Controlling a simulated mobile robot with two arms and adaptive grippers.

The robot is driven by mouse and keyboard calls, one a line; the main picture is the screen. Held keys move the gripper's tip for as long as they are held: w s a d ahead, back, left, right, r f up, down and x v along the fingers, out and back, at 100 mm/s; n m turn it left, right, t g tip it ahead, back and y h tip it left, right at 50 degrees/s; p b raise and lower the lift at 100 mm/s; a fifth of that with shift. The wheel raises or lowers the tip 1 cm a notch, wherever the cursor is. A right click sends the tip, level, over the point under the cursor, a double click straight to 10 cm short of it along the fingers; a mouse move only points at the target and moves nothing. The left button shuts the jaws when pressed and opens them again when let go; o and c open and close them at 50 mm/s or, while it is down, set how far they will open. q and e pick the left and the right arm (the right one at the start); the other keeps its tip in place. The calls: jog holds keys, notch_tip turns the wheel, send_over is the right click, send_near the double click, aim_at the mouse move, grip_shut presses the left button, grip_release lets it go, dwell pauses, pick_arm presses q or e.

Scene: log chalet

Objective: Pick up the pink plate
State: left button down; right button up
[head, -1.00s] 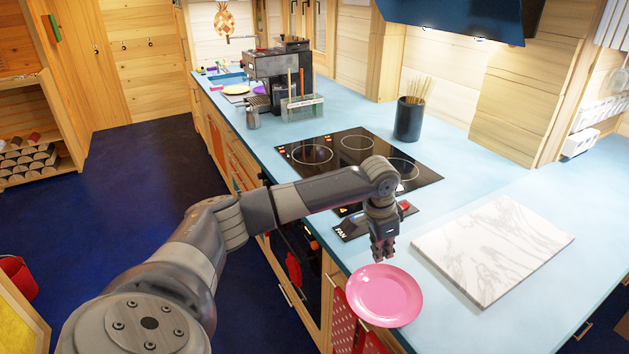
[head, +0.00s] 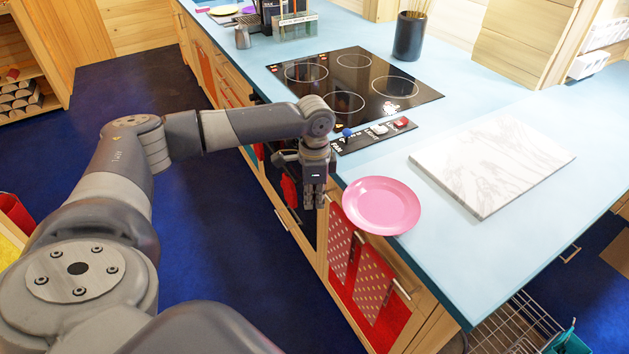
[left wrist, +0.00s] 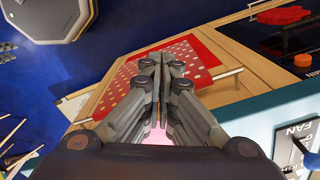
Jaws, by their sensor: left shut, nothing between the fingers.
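The pink plate (head: 381,204) lies on the blue countertop at its front edge, in front of the cooktop, with its rim reaching the edge. My left gripper (head: 314,205) points down beside the plate, to its left and off the counter's front edge. It is apart from the plate in the head view. Its fingers are together with nothing between them. In the left wrist view the shut fingers (left wrist: 163,62) hide most of what is below, and a bit of pink (left wrist: 157,137) shows between the finger linkages. My right gripper is out of view.
A white marble board (head: 493,159) lies right of the plate. The black cooktop (head: 352,82) and its control panel (head: 376,134) are behind it. Drawers with handles and red dotted cloths (head: 372,285) are below the counter edge. A wire rack (head: 512,325) stands at the lower right.

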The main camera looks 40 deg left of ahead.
pick_arm(q)
jog(key=shift+w+d+f+p, duration=0.4)
jog(key=shift+w+d, duration=0.3)
jog(key=shift+d, duration=0.1)
jog(key=shift+w+d+f+p, duration=0.25)
jog(key=shift+w+d+f, duration=0.15)
jog(key=shift+w+d, duration=0.3)
jog(key=shift+w+d+p, duration=0.55)
jog(key=shift+d+p, duration=0.1)
jog(key=shift+p, duration=0.1)
